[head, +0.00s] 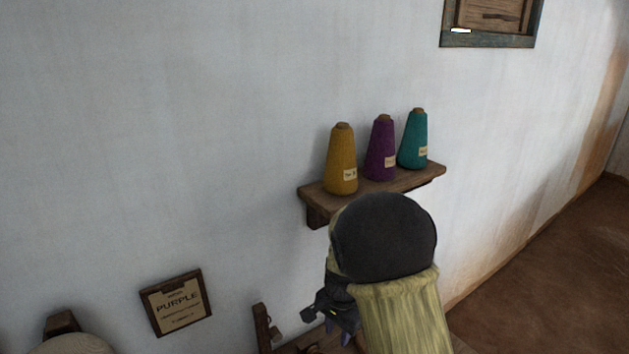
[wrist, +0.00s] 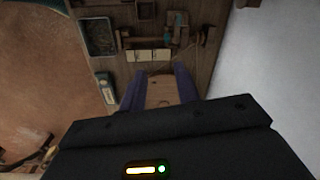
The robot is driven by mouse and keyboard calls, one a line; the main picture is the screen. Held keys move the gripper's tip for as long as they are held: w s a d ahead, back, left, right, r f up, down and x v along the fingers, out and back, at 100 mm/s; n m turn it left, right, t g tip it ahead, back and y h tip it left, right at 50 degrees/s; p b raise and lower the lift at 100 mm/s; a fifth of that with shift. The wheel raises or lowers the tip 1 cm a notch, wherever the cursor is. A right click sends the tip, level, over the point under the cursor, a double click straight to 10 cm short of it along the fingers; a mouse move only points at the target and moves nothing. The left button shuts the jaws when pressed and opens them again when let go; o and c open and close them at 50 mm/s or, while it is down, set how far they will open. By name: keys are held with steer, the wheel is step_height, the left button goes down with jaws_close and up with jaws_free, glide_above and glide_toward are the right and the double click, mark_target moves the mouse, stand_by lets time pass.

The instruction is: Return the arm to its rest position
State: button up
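My arm rises in front of the shelf in the head view and hides part of the bench below. My gripper (head: 338,334) points down low in that view, beside the wall and below the shelf. In the wrist view its two purple fingers (wrist: 159,90) stand apart. A tan wooden piece shows between them, seemingly on the bench below; I see no finger closed on it. No thread cone is in the gripper.
A wooden shelf (head: 439,174) holds yellow (head: 341,160), purple (head: 381,148) and teal (head: 414,140) cones. A framed "PURPLE" card (head: 176,303) is at lower left. The bench (wrist: 200,65) carries a dark tray (wrist: 100,37) and pale cards (wrist: 148,55). The wall (wrist: 275,80) is close at right.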

steer(key=s+d+r+n+t+p, duration=0.1)
steer(key=s+d+r+n, duration=0.3)
steer(key=s, duration=0.3)
steer(key=s+d+r+n+t+p, duration=0.1)
steer(key=s+d+r+n, duration=0.3)
steer(key=s, duration=0.4)
steer(key=shift+s+d+r+n, duration=0.25)
steer(key=shift+d+r, duration=0.35)
steer(key=shift+d, duration=0.4)
steer(key=shift+w, duration=0.1)
